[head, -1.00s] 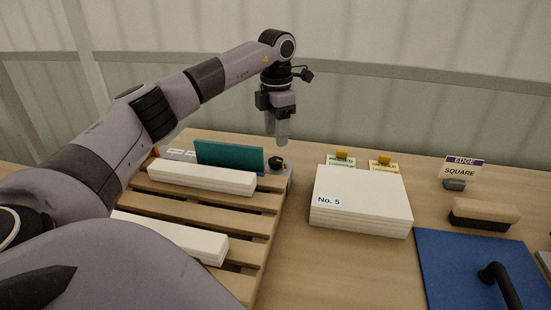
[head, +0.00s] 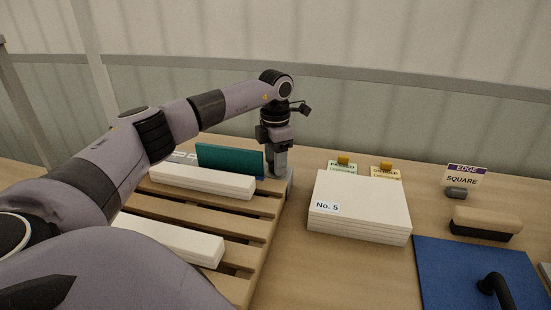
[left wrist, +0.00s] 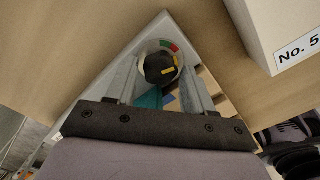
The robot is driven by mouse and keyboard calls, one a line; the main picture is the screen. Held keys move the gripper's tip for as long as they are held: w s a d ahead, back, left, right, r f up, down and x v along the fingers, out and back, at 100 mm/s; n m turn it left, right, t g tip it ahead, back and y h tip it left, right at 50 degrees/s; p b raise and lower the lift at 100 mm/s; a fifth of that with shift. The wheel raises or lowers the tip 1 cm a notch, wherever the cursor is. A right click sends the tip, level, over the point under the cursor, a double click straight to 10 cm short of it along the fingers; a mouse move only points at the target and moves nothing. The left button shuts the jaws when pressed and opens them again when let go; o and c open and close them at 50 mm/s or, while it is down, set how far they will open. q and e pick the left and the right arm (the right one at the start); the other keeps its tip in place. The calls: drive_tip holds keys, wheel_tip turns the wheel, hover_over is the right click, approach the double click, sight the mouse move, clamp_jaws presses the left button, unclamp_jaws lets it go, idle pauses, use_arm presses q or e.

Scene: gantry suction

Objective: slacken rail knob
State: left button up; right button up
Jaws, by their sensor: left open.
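The rail knob (left wrist: 160,68) is a dark round knob with a yellow mark. It sits on a pale plate with a red and green arc, at the far right corner of the slatted rack. My left gripper (head: 277,168) points down over that corner in the head view and hides the knob there. In the left wrist view the open fingers (left wrist: 160,88) stand on either side of the knob, with gaps showing. I cannot tell whether they touch it. A teal upright board (head: 229,160) stands just left of the gripper.
White bars (head: 202,181) lie on the wooden slatted rack (head: 225,206). A white stack labelled No. 5 (head: 365,199) stands to the right, with small tags (head: 343,167) behind it. A blue mat (head: 455,270) and a brush-like block (head: 486,223) lie further right. Bare table separates rack and stack.

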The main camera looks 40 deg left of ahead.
use_arm(q)
drive_tip(key=c, duration=0.8)
drive_tip(key=shift+r+n+p, duration=0.15)
drive_tip(key=shift+n+p, duration=1.25)
drive_tip(key=shift+n, duration=1)
drive_tip(key=shift+n+p, duration=0.35)
drive_tip(key=shift+n, duration=0.55)
